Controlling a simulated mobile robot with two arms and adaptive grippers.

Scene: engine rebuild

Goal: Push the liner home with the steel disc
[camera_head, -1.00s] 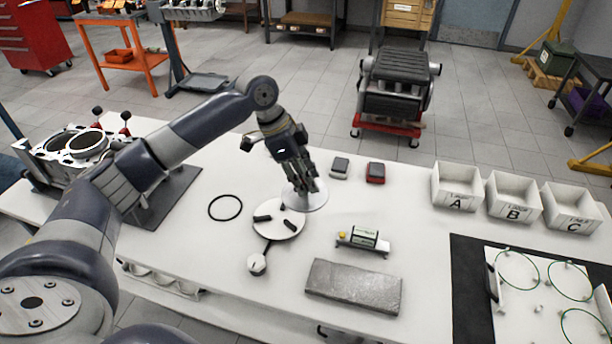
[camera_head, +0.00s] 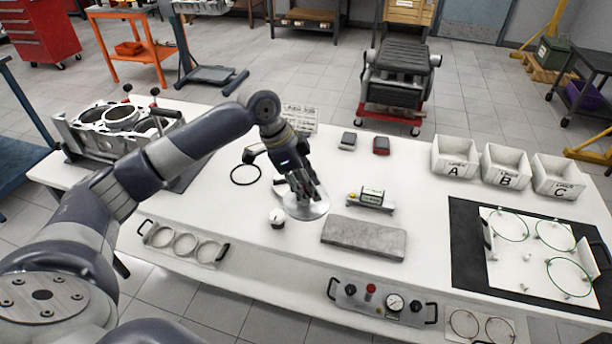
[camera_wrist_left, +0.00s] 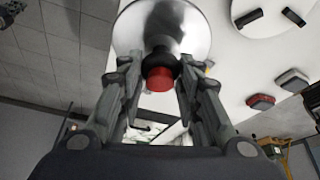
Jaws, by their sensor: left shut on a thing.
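The steel disc (camera_head: 306,210) is a shiny round plate with a red-and-black knob (camera_wrist_left: 160,76) on it. My left gripper (camera_head: 312,190) is shut on this knob; in the wrist view the fingers sit on both sides of it and the disc (camera_wrist_left: 185,30) lies beyond. In the head view the disc is over the middle of the table, left of the grey slab. The engine block (camera_head: 75,140) is at the table's left end. The liner (camera_head: 122,116) shows as a pale ring at a bore; its depth is unclear. My right gripper is out of view.
My left arm crosses in front of the block. White bins (camera_head: 455,158) stand at the right.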

